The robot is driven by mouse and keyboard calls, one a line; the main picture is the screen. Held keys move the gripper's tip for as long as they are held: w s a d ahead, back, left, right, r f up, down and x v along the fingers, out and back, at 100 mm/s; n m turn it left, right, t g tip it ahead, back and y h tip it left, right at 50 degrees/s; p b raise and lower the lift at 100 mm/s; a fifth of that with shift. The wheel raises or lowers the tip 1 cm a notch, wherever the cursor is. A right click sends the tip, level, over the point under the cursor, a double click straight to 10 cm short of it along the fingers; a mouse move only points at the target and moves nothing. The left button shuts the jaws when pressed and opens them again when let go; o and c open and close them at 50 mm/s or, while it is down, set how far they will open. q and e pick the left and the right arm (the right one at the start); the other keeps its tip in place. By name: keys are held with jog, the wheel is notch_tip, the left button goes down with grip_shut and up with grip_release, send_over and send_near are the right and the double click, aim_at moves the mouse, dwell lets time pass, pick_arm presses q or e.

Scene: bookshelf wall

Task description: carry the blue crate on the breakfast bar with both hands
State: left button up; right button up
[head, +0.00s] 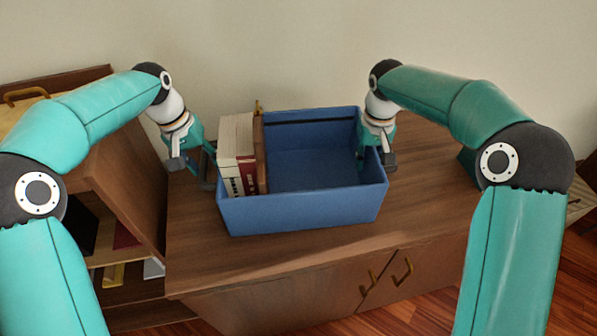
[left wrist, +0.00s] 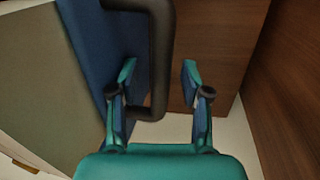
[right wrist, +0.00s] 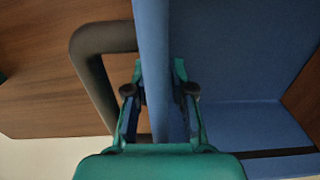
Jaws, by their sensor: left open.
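The blue crate (head: 300,212) stands on the wooden breakfast bar (head: 425,180). Several books (head: 237,155) stand upright inside its left end. My left gripper (head: 208,170) is open at the crate's left side. In the left wrist view, the crate's dark handle (left wrist: 160,60) passes between its spread fingers (left wrist: 158,88), and the blue wall is to the left. My right gripper (head: 376,152) is at the crate's right wall. In the right wrist view, its fingers (right wrist: 158,88) are drawn in on both sides of that blue wall (right wrist: 153,45), with the right handle (right wrist: 88,75) beside them.
A brown wooden panel (head: 125,180) stands left of the crate, close to my left gripper. A low shelf with books (head: 125,238) is below it. A plain wall (head: 280,50) rises behind. The bar top is clear in front of the crate and to its right.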

pick_arm(q)
jog(key=shift+f, duration=0.1)
jog(key=c, duration=0.4)
pick_arm(e)
jog(key=c, duration=0.4)
pick_arm(q)
grip_shut()
pick_arm(e)
grip_shut()
pick_arm(q)
jog(key=shift+w+r, duration=0.15)
jog(key=shift+r, duration=0.15)
pick_arm(e)
jog(key=shift+w+r, duration=0.15)
jog(key=shift+r, duration=0.05)
